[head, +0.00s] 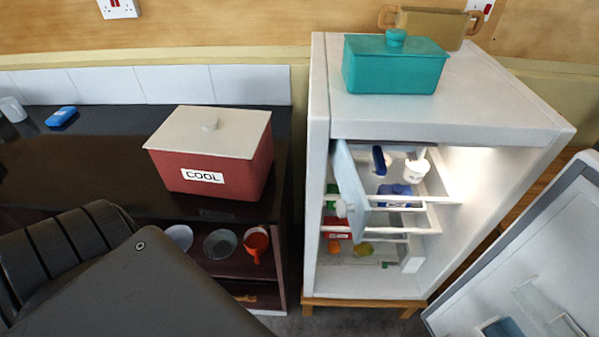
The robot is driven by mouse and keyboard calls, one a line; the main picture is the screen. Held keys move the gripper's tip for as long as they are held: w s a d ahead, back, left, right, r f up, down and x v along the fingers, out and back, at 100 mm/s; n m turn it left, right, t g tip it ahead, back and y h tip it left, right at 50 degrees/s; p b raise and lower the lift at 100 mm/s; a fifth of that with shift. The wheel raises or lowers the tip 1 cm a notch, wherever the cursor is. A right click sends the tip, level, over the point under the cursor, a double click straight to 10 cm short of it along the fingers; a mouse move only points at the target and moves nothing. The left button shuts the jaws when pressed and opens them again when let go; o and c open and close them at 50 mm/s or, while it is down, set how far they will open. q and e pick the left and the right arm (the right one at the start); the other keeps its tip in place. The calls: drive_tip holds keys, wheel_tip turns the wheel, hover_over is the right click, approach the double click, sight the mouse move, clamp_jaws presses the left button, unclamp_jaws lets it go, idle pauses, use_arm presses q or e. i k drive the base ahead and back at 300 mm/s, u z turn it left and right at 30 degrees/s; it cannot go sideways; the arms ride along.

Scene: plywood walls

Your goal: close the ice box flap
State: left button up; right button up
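The ice box flap (352,185) is a small pale blue-white panel at the upper left inside the open fridge (319,150). It stands swung open, jutting out toward me, with a small pale knob (342,209) near its lower front. Behind it, the lit upper space holds a white tub and a dark blue item. A dark grey arm of mine fills the lower left of the view. Neither gripper's fingers can be seen, and nothing of mine touches the flap.
The fridge door (530,265) stands wide open at the right. A red COOL box (215,165) sits on the dark counter (90,165) at the left. A teal box (395,68) stands on the fridge top. Cups (256,246) and bowls sit on the shelf below the counter.

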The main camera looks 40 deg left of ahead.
sight(354, 204)
drive_tip(key=k, duration=0.55)
drive_tip(key=u, duration=0.65)
drive_tip(key=i, duration=1)
drive_tip(key=z, duration=1.05)
drive_tip(key=k, duration=1.75)
drive_tip(key=u, duration=1.55)
